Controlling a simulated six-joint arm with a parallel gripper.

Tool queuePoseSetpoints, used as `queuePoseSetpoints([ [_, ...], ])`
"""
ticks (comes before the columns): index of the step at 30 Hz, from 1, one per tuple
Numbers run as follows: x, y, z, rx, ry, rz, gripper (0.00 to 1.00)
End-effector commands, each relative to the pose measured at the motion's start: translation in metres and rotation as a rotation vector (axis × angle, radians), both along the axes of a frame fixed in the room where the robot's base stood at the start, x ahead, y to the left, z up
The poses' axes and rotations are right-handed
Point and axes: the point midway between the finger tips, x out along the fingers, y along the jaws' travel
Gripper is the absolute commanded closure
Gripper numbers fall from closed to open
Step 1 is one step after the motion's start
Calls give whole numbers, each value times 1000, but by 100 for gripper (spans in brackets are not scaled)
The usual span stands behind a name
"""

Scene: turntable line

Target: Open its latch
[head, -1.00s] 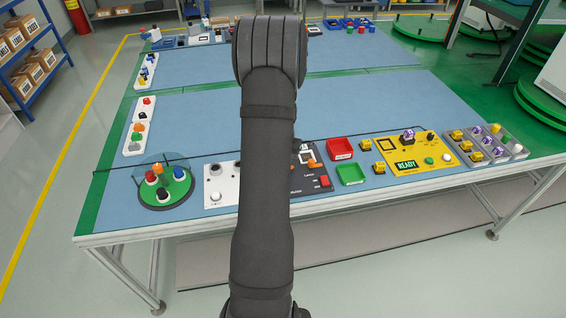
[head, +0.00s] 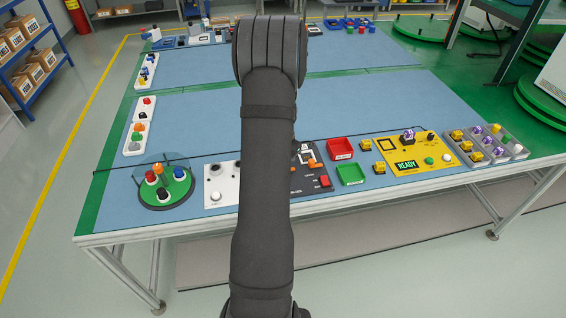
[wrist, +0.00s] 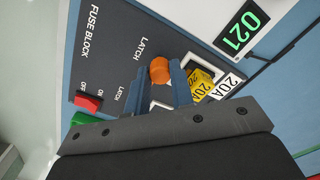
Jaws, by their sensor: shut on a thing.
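The dark fuse block (wrist: 105,55) fills the upper left of the wrist view and carries two "LATCH" labels. Its orange latch knob (wrist: 160,70) sits between the fingertips of my gripper (wrist: 164,84), which is shut on it. A yellow 20A fuse (wrist: 200,84) lies just right of the fingers, with white bracket parts around it. In the head view the fuse block (head: 322,181) shows to the right of my arm, partly covered by it. My gripper is hidden behind my arm there.
A red switch (wrist: 88,102) is on the block's left. A green display (wrist: 241,28) reads 021. In the head view, red (head: 341,149) and green (head: 351,174) trays and a yellow READY panel (head: 420,166) stand right. A round turntable (head: 151,199) stands left.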

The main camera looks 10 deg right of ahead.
Motion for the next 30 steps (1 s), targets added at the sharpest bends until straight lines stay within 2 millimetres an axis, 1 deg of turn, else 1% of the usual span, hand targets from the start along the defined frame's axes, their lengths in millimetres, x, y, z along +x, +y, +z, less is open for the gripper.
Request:
queuePoseSetpoints([
  [1,0,0,0,1,1,-1,100],
  [2,0,0,0,1,1,-1,75],
  [3,0,0,0,1,1,0,67],
  [5,0,0,0,1,1,0,57],
  [13,0,0,1,0,0,0,57],
  [17,1,0,9,0,-1,1,57],
  [20,1,0,25,-1,-4,1,57],
  [23,1,0,47,-1,-5,1,57],
  [30,1,-1,107,-1,-5,0,57],
])
